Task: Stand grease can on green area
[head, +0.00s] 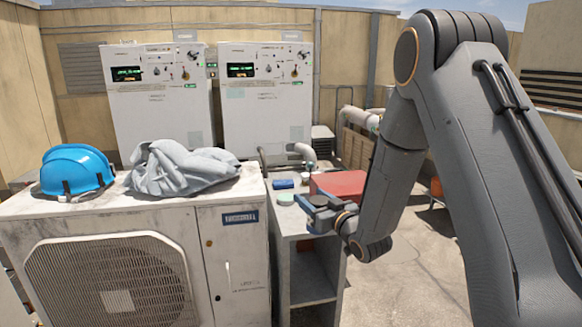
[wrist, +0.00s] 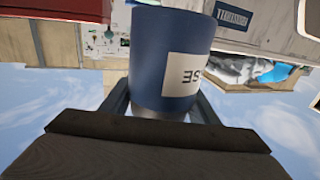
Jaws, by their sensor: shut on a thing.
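The grease can (wrist: 172,60) is a dark blue cylinder with a white label, seen upside down in the wrist view. My gripper (wrist: 160,105) is shut on it, one finger on each side. In the head view my gripper (head: 322,212) is over the right part of a small grey stand, and the can is mostly hidden there by the gripper. A small round green area (head: 286,198) lies on the stand top, just left of my gripper. The can is apart from it; its exact height above the stand cannot be told.
The grey stand (head: 290,226) also bears a small blue item (head: 283,184) and a red box (head: 340,184) behind my gripper. Left of it, a condenser unit (head: 232,270) carries a blue hard hat (head: 75,170) and grey cloth (head: 180,167). Two white cabinets (head: 160,100) stand behind.

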